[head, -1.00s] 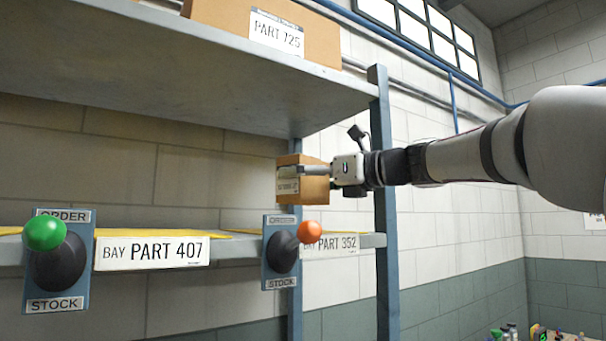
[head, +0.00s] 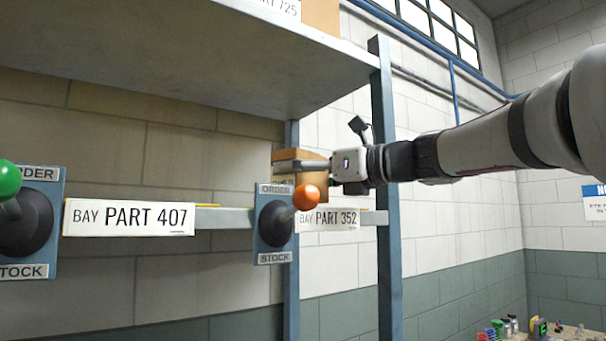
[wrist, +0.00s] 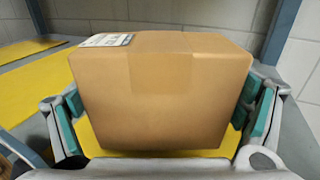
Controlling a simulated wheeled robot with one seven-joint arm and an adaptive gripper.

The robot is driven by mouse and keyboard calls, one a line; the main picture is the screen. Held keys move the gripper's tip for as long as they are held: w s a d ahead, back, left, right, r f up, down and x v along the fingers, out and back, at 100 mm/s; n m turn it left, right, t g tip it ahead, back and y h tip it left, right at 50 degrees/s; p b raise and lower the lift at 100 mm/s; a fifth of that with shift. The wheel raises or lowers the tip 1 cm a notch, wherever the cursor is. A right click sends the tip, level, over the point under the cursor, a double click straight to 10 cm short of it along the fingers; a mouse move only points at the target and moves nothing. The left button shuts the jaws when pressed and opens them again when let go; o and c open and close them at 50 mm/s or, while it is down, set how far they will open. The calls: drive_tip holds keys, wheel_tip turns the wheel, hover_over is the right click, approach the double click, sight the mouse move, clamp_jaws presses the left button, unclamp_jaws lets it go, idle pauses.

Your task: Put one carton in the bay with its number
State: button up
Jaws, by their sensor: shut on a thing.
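My gripper (head: 302,166) is shut on a brown carton (head: 317,183), with its fingers on two opposite sides. In the head view the carton is upright at the PART 352 bay, just above or on the shelf; I cannot tell if it touches. The bay label PART 352 (head: 328,217) is on the shelf edge below it. In the wrist view the carton (wrist: 160,100) fills the middle, over a yellow mat (wrist: 105,153). Its white label (wrist: 106,40) is too small to read.
An orange-knobbed lever (head: 306,197) partly covers the carton. A green-knobbed lever (head: 8,180) stands left, beside the bay label PART 407 (head: 128,217). A blue post (head: 386,190) stands close right of the carton. An upper shelf (head: 190,65) overhangs, bearing a PART 725 carton (head: 322,14).

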drive_tip(key=shift+f, duration=0.5)
idle(0.3)
drive_tip(key=o, duration=1.6)
drive_tip(key=shift+f, duration=0.1)
drive_tip(key=v, duration=1.2)
drive_tip(key=shift+f, duration=0.1)
